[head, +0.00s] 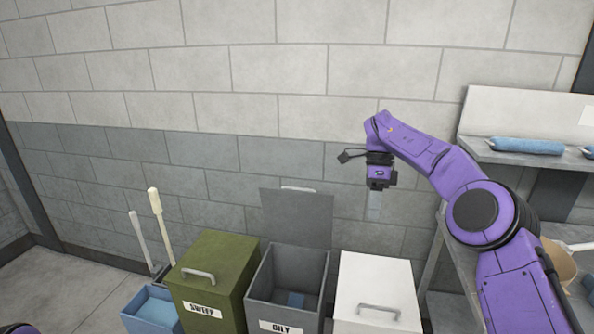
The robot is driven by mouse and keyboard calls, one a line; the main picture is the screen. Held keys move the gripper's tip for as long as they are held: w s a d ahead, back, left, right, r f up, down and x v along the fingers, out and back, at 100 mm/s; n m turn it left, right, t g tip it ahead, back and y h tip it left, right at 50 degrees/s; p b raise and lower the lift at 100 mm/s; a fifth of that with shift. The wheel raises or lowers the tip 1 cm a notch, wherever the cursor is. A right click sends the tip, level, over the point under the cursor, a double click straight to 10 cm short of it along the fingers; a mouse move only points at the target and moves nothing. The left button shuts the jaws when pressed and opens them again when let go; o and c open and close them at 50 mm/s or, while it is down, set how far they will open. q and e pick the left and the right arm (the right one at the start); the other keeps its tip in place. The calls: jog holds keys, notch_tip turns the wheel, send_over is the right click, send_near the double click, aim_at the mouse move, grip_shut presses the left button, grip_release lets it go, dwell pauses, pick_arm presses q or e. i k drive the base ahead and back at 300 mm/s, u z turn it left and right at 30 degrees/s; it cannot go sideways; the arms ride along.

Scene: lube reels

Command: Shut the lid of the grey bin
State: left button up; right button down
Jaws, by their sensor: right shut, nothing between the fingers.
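The grey bin (260,290) stands in the middle of a row of bins and bears a label reading "OILY". Its grey lid (297,218) stands upright at the back, against the wall side, with a light handle at its top edge. A small blue thing lies inside the bin. My right gripper (374,206) is shut and empty, pointing down. In the picture it is above the white bin and to the right of the raised lid, apart from it. My left gripper is not in view; only a bit of purple shows at the bottom left.
A green bin (225,253) with its lid shut stands left of the grey bin, and a white bin (377,280) with its lid shut stands right. A blue container (152,312) and two pale handles are further left. A shelf (500,156) with blue rolls is at the right.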

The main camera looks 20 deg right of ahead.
aim_at(301, 217)
jog(key=i, duration=1.4)
